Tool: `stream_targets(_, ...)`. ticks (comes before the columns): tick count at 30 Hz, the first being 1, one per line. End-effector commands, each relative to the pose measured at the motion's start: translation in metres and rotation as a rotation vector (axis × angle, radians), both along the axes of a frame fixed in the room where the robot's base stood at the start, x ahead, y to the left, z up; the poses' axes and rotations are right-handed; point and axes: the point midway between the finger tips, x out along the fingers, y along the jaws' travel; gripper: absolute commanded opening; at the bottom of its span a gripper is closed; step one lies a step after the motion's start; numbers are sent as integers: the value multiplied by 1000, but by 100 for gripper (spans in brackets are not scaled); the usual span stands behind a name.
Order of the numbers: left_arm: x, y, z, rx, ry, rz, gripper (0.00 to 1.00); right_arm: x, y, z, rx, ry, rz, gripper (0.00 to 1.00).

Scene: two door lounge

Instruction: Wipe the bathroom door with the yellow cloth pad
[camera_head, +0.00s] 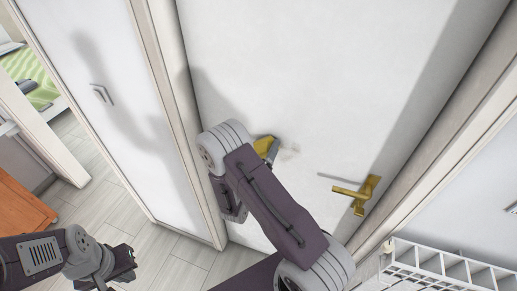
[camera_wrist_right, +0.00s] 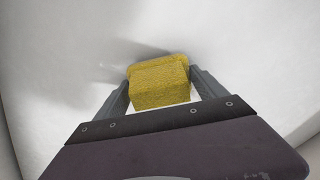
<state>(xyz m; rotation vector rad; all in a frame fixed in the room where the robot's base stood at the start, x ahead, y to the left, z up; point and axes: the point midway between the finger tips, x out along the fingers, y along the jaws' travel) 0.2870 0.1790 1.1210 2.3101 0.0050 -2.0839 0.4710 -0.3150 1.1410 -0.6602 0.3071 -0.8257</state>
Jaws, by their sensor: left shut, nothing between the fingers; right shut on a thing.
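The white bathroom door (camera_head: 300,70) fills the middle of the head view, with a brass handle (camera_head: 352,192) at its lower right. A faint greyish smudge (camera_head: 289,152) shows on the door just right of the yellow cloth pad (camera_head: 265,146). My right gripper (camera_wrist_right: 160,88) is shut on the pad (camera_wrist_right: 160,84) and holds it at the white surface; whether it presses on it I cannot tell. In the head view my right arm hides most of that gripper. My left gripper (camera_head: 126,266) is shut and empty at the lower left, away from the door.
A second white panel with a small handle (camera_head: 99,94) stands left of the door frame. An orange-brown cabinet (camera_head: 22,207) is at the left edge. A white rack (camera_head: 440,268) is at the lower right. Pale plank floor (camera_head: 110,200) lies open at the lower left.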

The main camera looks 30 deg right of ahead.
Motion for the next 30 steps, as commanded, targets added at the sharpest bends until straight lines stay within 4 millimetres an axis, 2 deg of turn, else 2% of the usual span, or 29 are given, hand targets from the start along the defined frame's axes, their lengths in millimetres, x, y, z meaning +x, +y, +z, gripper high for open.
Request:
stream_targets(5, 0, 0, 0, 0, 0, 0, 0, -11, -12, 0, -2, 1, -4, 49)
stream_targets(12, 0, 0, 0, 0, 0, 0, 0, -15, -15, 0, -2, 0, -3, 49)
stream_targets(21, 0, 0, -1, 0, 0, 0, 0, -39, -33, 0, -2, 1, -3, 49)
stream_targets(30, 0, 0, -2, 0, 0, 0, 0, -45, -39, 0, -2, 1, -4, 49)
